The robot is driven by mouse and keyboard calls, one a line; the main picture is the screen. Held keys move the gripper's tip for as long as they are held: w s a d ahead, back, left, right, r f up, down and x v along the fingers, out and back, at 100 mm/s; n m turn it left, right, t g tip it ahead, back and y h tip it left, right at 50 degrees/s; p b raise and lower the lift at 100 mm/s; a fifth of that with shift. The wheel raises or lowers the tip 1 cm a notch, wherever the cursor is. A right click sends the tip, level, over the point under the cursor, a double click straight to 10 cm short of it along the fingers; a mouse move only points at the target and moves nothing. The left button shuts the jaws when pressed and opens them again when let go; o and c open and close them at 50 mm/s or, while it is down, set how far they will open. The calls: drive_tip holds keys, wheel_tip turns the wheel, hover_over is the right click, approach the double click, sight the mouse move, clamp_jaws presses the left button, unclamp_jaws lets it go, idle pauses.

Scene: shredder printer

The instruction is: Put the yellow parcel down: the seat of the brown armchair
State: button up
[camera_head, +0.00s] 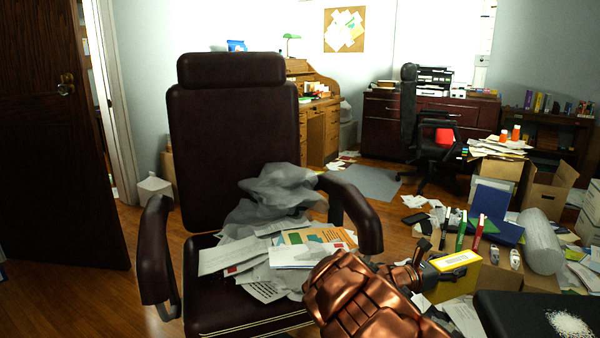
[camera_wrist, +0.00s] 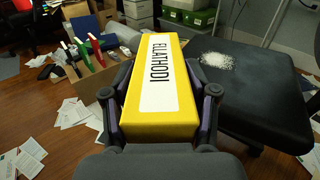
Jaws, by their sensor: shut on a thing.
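The yellow parcel (camera_wrist: 165,100), a box with a white label, is held between the two fingers of my gripper (camera_wrist: 160,112) in the wrist view. In the head view the parcel (camera_head: 456,272) shows at the lower right, partly behind my copper-coloured arm, with my gripper (camera_head: 425,280) at its left side. The brown armchair (camera_head: 235,130) stands left of centre, facing me. Its seat (camera_head: 210,292) bears papers, envelopes and a grey crumpled bag (camera_head: 275,195); a bare strip shows at the left and front. The parcel is right of the armchair, outside its right armrest (camera_head: 355,220).
A black surface with white grains (camera_head: 570,322) is at the lower right; it also shows in the wrist view (camera_wrist: 255,95). A cardboard box with binders (camera_head: 500,265) stands behind the parcel. Papers litter the floor at right. The floor at left is clear.

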drive_tip(key=a+n+t+y, duration=0.3)
drive_tip(key=a+t, duration=0.3)
drive_tip(key=a, duration=1.9)
drive_tip(key=shift+s+r+n, duration=0.2)
drive_tip(key=shift+s+n, duration=0.2)
drive_tip(key=shift+n, duration=0.2)
wheel_tip(320, 180, up, 28)
drive_tip(key=p, duration=3.6)
drive_tip(key=shift+d+r, duration=0.1)
drive_tip(key=shift+d, duration=0.05)
drive_tip(key=shift+w+r+p, duration=0.1)
drive_tip(key=shift+r+p, duration=0.6)
drive_tip(key=shift+p, duration=0.1)
drive_tip(key=w+r+n+t+y, duration=0.1)
drive_tip(key=r+n+t+y, duration=0.1)
drive_tip(key=r+y, duration=0.1)
drive_tip(key=r+n+t+y, duration=0.2)
drive_tip(key=r+y, duration=0.1)
drive_tip(key=r, duration=0.3)
drive_tip(key=w+r+n+t+y, duration=0.1)
drive_tip(key=r+n+t+y, duration=0.1)
drive_tip(key=r+y, duration=0.1)
drive_tip(key=shift+w+r+n, duration=0.3)
drive_tip(key=shift+r+n, duration=0.1)
drive_tip(key=shift+r, duration=0.3)
drive_tip(key=shift+c, duration=0.2)
